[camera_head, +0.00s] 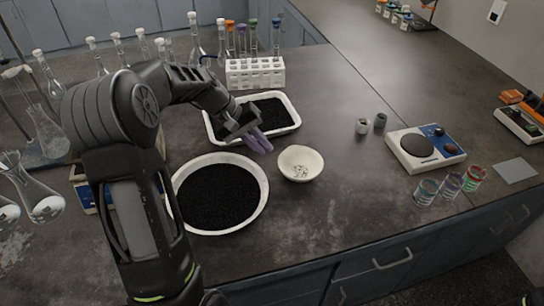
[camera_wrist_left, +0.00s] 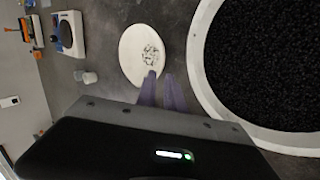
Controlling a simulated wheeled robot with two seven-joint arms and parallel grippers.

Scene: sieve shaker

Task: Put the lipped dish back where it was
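The lipped dish, a small round white bowl (camera_head: 300,168) with small pale pieces inside, stands upright on the dark bench. It also shows in the left wrist view (camera_wrist_left: 133,52). My left gripper (camera_head: 260,143) has purple fingers pointing down, above the bench to the left of the dish and behind it. In the left wrist view its fingertips (camera_wrist_left: 160,80) are a little apart with nothing between them, and one overlaps the dish's edge in the picture. I cannot tell whether it touches. My right gripper is not in view.
A large white round pan (camera_head: 263,208) of black grains stands just left of the dish. A white tray (camera_head: 297,125) of black grains lies behind my gripper. A scale (camera_head: 425,150), two small cups and several jars are at right.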

